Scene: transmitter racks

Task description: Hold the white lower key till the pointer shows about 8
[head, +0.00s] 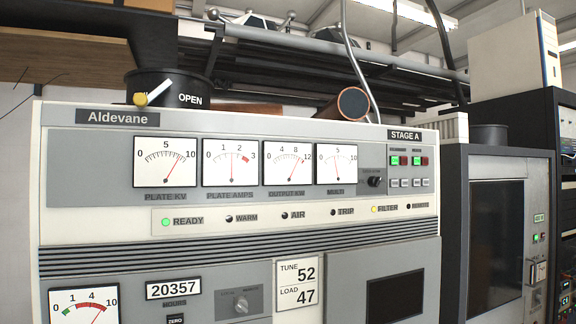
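On the Aldevane transmitter panel, several small pale keys (405,183) sit in a row at the right, under the STAGE A label. Their lettering is too small to read, so I cannot tell which is the lower key. The output kW meter (287,163) has its red pointer close to 8, leaning toward the right of the scale. The plate kV meter (165,162) reads between 5 and 10. The plate amps meter (230,162) stands near mid-scale, and the multi meter (336,164) near 5. Neither of my grippers is in view.
The READY lamp (166,222) is green and the FILTER lamp (374,209) yellow. A dark cabinet (497,235) stands at right. The panel front is unobstructed.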

